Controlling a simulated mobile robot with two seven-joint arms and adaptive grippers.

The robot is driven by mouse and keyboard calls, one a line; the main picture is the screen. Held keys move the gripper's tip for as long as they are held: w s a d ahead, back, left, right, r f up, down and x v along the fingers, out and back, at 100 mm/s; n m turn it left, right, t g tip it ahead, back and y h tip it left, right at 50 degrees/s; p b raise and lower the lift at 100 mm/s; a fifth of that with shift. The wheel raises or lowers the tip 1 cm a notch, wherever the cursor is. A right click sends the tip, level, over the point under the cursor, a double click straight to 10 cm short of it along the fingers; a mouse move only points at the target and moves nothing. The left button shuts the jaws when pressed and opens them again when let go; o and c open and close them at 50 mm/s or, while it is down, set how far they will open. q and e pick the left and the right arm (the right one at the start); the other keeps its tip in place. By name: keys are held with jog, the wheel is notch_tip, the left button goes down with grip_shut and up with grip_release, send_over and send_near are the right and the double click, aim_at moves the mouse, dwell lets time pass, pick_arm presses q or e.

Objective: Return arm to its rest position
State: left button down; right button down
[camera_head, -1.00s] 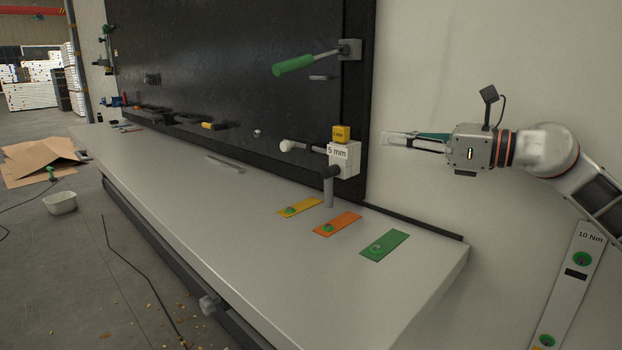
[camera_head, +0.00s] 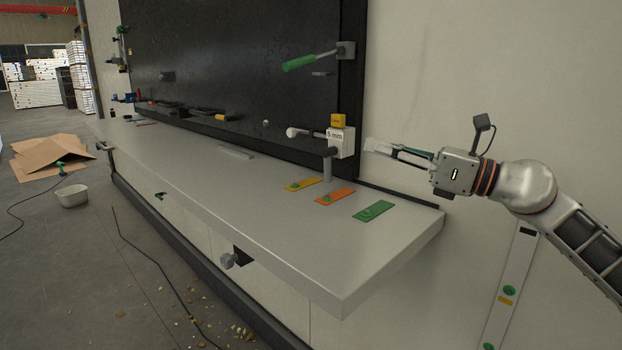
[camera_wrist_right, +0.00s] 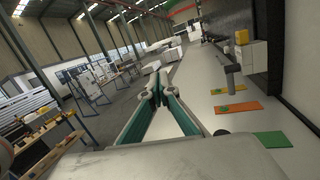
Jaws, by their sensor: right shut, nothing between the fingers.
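My right gripper (camera_head: 371,147) is shut and empty, raised in front of the white wall at the right end of the workbench (camera_head: 270,240). Its fingertips point left, a short way right of the white block marked 5 mm (camera_head: 341,142), and look apart from it. In the right wrist view, the fingers (camera_wrist_right: 157,88) meet at their tips with nothing between them. The forearm comes in from the right edge of the head view. My left gripper does not show in either view.
Yellow (camera_head: 302,184), orange (camera_head: 335,196) and green (camera_head: 373,211) plates lie on the bench. A green-handled tool (camera_head: 300,62) sticks out from the black board (camera_head: 225,60). A white strip (camera_head: 508,290) stands below my right arm. Floor left of the bench holds a bin (camera_head: 73,195) and cardboard (camera_head: 50,153).

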jog(key=s+d+f+m+t+h, duration=0.3)
jog(key=d+f+m+h, duration=0.25)
jog(key=f+m, duration=0.45)
jog(key=s+d+f+m+t+h, duration=0.25)
jog(key=d+f+m+h, duration=0.25)
jog(key=f+m+h, duration=0.5)
jog(key=s+d+f+m+t+h, duration=0.35)
jog(key=d+f+m, duration=0.35)
jog(key=m, duration=0.6)
jog(key=s+d+f+m+g+h, duration=0.1)
jog(key=s+d+f+m+g, duration=0.35)
jog(key=s+f, duration=0.75)
jog(key=s+d+f+m+g+h, duration=0.2)
jog(key=s+f+g, duration=0.5)
jog(key=s+f, duration=0.45)
jog(key=a+f+m+t+y+b, duration=0.1)
jog(key=a+f+y+b, duration=0.2)
jog(key=a+f, duration=0.5)
jog(key=w+a+f+m+t+y+b, duration=0.1)
jog(key=a+f+t+y+b, duration=0.1)
jog(key=a+f, duration=0.6)
notch_tip(320, 180, down, 5)
jog(key=y+b, duration=0.1)
jog(key=y, duration=0.1)
jog(key=shift+w+a+m+y+b, duration=0.15)
jog(key=shift+a+m+y+b, duration=0.15)
jog(key=shift+m+b, duration=0.1)
